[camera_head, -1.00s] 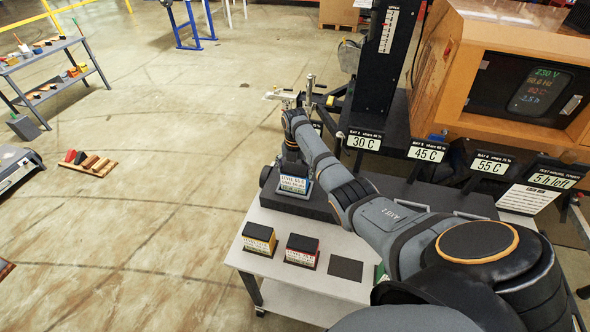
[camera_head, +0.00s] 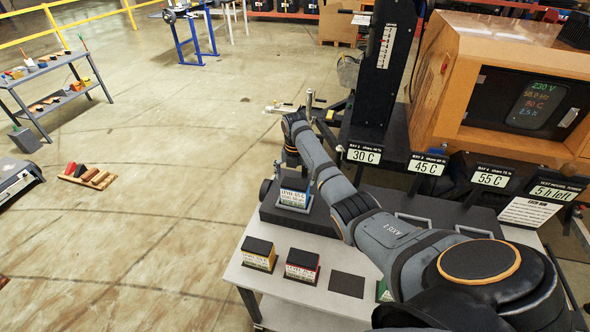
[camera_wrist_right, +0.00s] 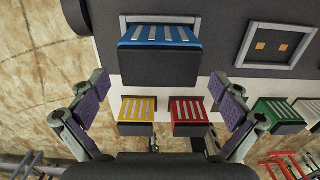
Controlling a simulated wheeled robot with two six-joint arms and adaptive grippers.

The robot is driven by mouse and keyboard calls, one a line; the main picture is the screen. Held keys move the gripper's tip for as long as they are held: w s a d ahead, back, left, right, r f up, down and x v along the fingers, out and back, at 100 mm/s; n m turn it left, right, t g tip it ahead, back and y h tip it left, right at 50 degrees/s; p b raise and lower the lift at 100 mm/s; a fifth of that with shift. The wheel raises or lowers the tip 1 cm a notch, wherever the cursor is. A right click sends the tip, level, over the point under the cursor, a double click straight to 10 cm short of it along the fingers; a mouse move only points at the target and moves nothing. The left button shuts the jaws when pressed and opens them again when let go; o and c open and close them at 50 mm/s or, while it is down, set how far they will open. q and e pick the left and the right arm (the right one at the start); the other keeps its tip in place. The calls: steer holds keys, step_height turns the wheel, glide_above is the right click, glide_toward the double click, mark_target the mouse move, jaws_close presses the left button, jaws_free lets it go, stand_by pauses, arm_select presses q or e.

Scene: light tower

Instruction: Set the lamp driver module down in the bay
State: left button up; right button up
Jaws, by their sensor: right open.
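The blue module (camera_head: 294,198), which I take for the lamp driver module, stands upright in the left bay of the dark base (camera_head: 327,219). The wrist view shows its blue ribbed top and dark face (camera_wrist_right: 160,66) against the bay's light frame (camera_wrist_right: 126,25). My right gripper (camera_head: 292,168) is above the module. In the wrist view its purple-padded fingers (camera_wrist_right: 158,84) are wide apart, one to each side of the module, with nothing between them touching. The module's seating at the bottom is hidden. My left gripper is not in view.
A yellow module (camera_head: 258,254) and a red module (camera_head: 303,266) stand on the white bench (camera_head: 268,281), beside an empty dark pad (camera_head: 346,284). A green module (camera_wrist_right: 278,115) is farther right. Another framed bay (camera_wrist_right: 274,46) is empty. Temperature signs, such as 30 C (camera_head: 363,155), stand behind.

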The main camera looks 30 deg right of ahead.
step_height(320, 180, up, 7)
steer(key=shift+r+b, duration=0.15)
steer(key=shift+b, duration=0.75)
steer(key=shift+r, duration=0.7)
steer(key=shift+f, duration=0.15)
